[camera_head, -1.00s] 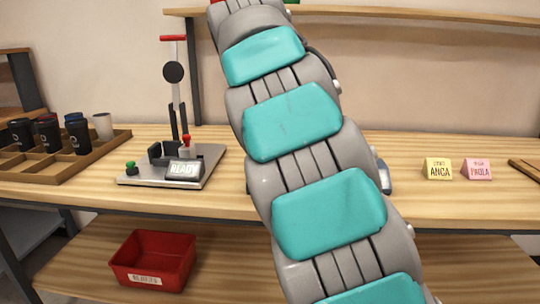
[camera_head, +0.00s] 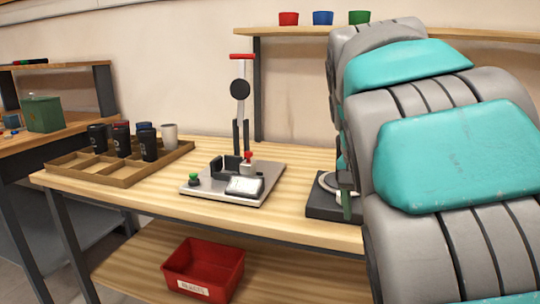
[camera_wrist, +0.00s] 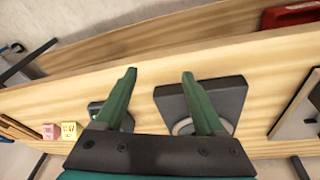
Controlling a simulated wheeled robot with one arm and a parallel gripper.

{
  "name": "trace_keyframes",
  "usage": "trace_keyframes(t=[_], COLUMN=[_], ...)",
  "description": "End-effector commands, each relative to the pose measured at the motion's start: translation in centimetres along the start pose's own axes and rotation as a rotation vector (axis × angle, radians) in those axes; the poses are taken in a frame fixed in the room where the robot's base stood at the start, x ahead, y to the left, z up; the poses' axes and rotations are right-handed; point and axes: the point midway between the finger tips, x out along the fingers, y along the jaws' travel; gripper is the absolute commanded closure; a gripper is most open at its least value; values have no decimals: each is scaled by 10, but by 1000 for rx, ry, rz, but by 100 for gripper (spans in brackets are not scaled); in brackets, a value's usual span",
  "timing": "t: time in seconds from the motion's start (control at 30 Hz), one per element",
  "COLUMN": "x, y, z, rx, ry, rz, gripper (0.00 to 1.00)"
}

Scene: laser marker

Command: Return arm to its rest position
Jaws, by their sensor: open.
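My arm (camera_head: 450,155) fills the right side of the head view, bent with its teal and grey links close to the camera. My gripper shows in the wrist view (camera_wrist: 158,76) with its two green fingers spread apart and nothing between them. In the head view one green finger hangs by the right part of the workbench, in front of a dark square device (camera_head: 322,207) with a light round top. That device also shows in the wrist view (camera_wrist: 232,97), partly behind one finger. Whether the finger touches it cannot be told.
The marker press (camera_head: 233,184) stands mid-bench, left of my arm. A wooden tray (camera_head: 85,175) with several cups is further left. A red bin (camera_head: 204,268) sits on the lower shelf. Red, blue and green cups stand on the upper shelf (camera_head: 450,33). Name cards (camera_wrist: 60,131) show in the wrist view.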

Motion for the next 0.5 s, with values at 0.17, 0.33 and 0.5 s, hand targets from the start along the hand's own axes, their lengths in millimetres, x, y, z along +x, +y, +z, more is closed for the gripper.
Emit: trace_keyframes(t=[0.17,0.33,0.5], x=[32,67,103], y=[32,58,83], z=[49,102,162], rx=[-104,-227,-370], ry=[-79,-156,-231], rz=[-8,-23,-44], gripper=[28,28,28])
